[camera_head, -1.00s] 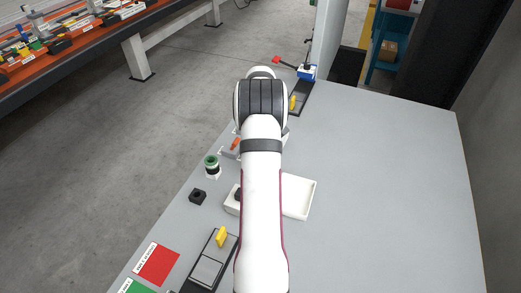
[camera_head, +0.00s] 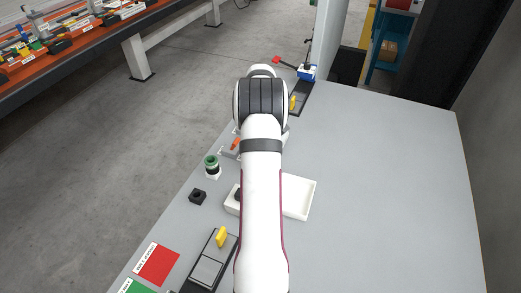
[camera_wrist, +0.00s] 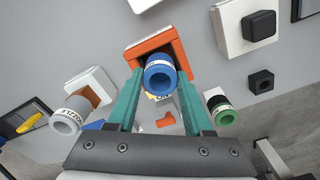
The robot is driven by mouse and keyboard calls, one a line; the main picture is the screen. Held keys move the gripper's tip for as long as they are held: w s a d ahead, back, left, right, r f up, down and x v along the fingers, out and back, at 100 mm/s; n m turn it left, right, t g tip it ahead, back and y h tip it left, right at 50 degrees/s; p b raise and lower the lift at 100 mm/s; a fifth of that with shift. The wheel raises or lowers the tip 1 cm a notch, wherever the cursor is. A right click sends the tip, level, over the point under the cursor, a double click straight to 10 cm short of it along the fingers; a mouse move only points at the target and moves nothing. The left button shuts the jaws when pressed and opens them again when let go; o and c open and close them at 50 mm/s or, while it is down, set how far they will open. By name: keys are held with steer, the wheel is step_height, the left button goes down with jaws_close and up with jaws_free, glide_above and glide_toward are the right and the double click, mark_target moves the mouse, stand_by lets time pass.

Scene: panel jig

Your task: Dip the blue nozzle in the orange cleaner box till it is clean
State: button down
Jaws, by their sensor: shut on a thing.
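In the wrist view, my gripper (camera_wrist: 158,92) has two teal fingers shut on the blue nozzle (camera_wrist: 158,80), whose round open end faces the camera. The orange cleaner box (camera_wrist: 148,47) lies right behind the nozzle, its orange rim showing above and beside it. The nozzle overlaps the box in this view; I cannot tell how deep it reaches inside. The nozzle's far end and any dirt on it are hidden. In the head view my arm hides the gripper, the nozzle and most of what is around them.
A green nozzle (camera_wrist: 222,110) stands right of the fingers and a white one (camera_wrist: 68,115) left, in the wrist view. The table's right side is clear.

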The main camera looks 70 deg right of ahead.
steer(key=shift+r, duration=3.4)
steer(key=w+a+r+n, duration=0.2)
steer(key=w+a+r, duration=0.2)
steer(key=w+a, duration=0.55)
steer(key=w+a+r+n, duration=0.1)
steer(key=w+a+r, duration=0.3)
steer(key=w+a, duration=0.55)
steer(key=s+a+r+n, duration=0.1)
steer(key=a+r, duration=0.2)
steer(key=a, duration=1)
steer(key=s+a+r+n, duration=0.2)
steer(key=a+r, duration=0.1)
steer(key=a, duration=1.1)
steer(key=shift+s, duration=0.3)
